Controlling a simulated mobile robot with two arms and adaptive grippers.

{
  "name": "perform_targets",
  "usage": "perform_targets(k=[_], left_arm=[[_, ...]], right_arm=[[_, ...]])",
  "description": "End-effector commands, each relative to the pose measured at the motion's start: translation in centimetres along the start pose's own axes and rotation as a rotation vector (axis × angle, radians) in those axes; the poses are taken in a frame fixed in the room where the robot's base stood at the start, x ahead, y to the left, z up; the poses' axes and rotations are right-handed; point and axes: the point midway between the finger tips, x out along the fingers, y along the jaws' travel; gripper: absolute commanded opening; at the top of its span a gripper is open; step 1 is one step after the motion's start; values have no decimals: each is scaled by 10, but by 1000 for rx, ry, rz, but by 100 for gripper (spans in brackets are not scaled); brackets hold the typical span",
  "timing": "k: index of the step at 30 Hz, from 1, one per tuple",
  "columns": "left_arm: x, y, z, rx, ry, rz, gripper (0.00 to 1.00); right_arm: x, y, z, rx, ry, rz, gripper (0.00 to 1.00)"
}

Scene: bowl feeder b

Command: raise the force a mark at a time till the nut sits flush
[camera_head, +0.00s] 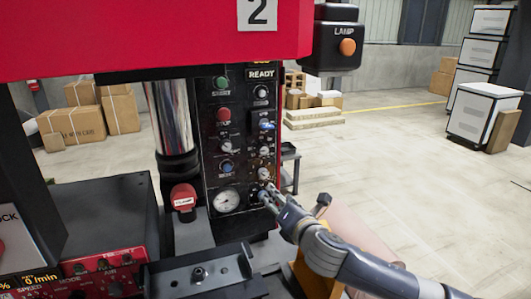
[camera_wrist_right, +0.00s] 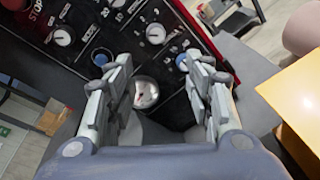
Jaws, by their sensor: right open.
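The black control panel (camera_head: 240,130) of the red press carries several knobs, buttons and a round gauge (camera_head: 228,201); its sign reads READY. The scale marks and the gauge reading are too small to read. My right gripper (camera_head: 266,193) is at the panel's lower right, just below a round knob (camera_head: 264,174), and hides part of the panel. In the right wrist view its fingers (camera_wrist_right: 160,78) are spread, with the gauge (camera_wrist_right: 146,92) visible between them. A small metal part, possibly the nut (camera_head: 200,272), sits on a dark plate (camera_head: 165,280). My left gripper is not in view.
A chrome ram (camera_head: 170,115) hangs over a red-capped part (camera_head: 183,198) left of the panel. A lamp box (camera_head: 338,50) with an orange lamp stands at upper right. A red control unit (camera_head: 105,275) is at lower left. Open floor lies right of the press.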

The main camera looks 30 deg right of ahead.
Motion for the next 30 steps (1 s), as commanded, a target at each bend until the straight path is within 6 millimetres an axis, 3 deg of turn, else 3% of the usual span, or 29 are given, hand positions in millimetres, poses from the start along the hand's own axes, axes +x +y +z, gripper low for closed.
perform_targets(k=[1,3,7,14,30], left_arm=[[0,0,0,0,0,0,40],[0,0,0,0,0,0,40],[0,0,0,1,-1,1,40],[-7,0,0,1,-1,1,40],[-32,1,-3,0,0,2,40]], right_arm=[[7,13,23,-113,-38,40,48],[12,26,46,-243,-79,80,48],[16,40,67,-373,-122,114,48],[30,45,75,-393,-131,119,48],[107,56,81,-390,-129,119,48]])
